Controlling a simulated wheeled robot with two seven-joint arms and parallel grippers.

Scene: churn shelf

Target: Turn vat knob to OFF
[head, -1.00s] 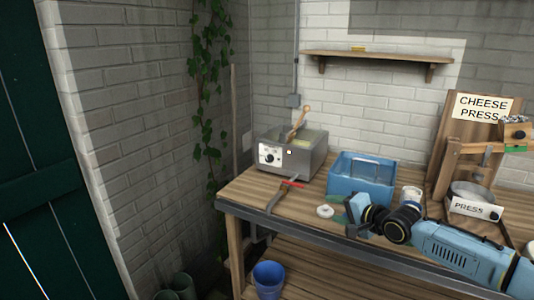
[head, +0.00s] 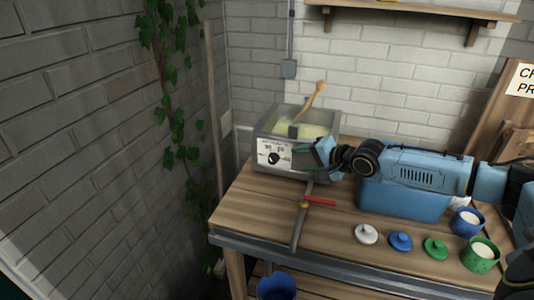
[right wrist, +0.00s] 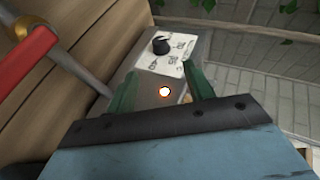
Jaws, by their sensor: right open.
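The vat (head: 325,120) is a grey metal box at the back left of the bench, with pale contents and a wooden spoon in it. Its black knob (head: 274,157) sits on a white label plate on the front face; the knob also shows in the right wrist view (right wrist: 160,45). The lettering is too small to read, so I cannot tell the setting. My right gripper (head: 305,158) is just right of the knob, close to the vat's front. In the right wrist view its green fingers (right wrist: 163,90) are apart and empty, with the knob beyond their tips. My left gripper is not in view.
A red-handled tool (head: 301,215) lies on the bench below the vat. A blue crate (head: 400,203) stands partly behind my right arm. White, blue and green lids (head: 400,242) and two cups lie to the right.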

